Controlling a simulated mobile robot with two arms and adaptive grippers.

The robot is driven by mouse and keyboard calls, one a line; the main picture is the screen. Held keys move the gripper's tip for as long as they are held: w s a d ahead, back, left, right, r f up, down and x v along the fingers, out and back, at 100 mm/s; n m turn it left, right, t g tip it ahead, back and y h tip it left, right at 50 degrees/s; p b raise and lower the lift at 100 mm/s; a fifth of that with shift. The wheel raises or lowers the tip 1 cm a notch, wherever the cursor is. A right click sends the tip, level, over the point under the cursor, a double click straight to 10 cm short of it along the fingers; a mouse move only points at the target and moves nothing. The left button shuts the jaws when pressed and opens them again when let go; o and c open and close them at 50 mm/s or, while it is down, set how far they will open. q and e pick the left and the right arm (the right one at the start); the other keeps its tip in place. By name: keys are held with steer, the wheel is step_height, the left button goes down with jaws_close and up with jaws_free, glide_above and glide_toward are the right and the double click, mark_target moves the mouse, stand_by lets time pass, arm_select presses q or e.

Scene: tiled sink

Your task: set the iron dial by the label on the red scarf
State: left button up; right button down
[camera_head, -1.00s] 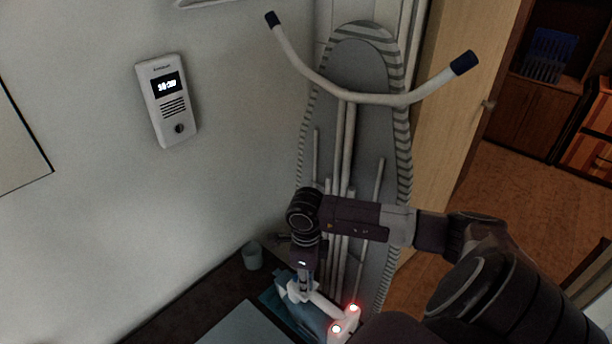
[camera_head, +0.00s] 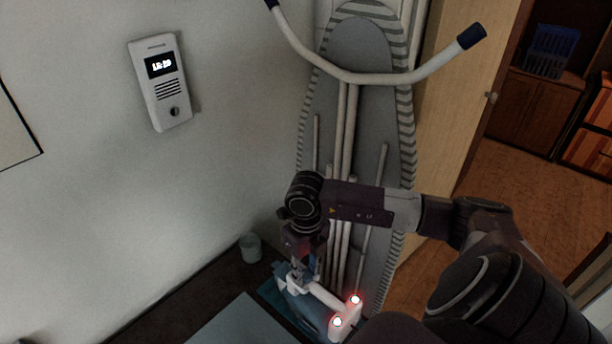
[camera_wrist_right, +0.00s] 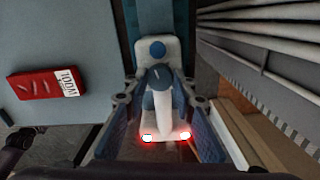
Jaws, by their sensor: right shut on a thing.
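A white and blue iron (camera_head: 325,298) with two red-glowing lights at its rear stands on the blue end of the surface. In the right wrist view, its round dark blue dial (camera_wrist_right: 157,77) bears a light pointer line, in front of the white handle (camera_wrist_right: 165,115). My right gripper (camera_head: 303,272) reaches down onto the iron's front part, its fingers on both sides of the dial and shut on it. The red scarf (camera_wrist_right: 36,84), folded, lies on the grey board to the left, with a white label (camera_wrist_right: 68,82) reading "WOOL".
A striped ironing board (camera_head: 358,110) leans upright behind my right arm. A small grey cup (camera_head: 250,248) stands near the wall. A white wall panel (camera_head: 161,82) hangs at left. A grey board (camera_head: 235,325) lies beside the iron.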

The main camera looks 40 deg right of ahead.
mark_target(306, 274)
steer(key=shift+w+m, duration=0.1)
steer(key=shift+m, duration=0.5)
steer(key=c, duration=1.6)
jaws_free()
step_height(306, 274, up, 12)
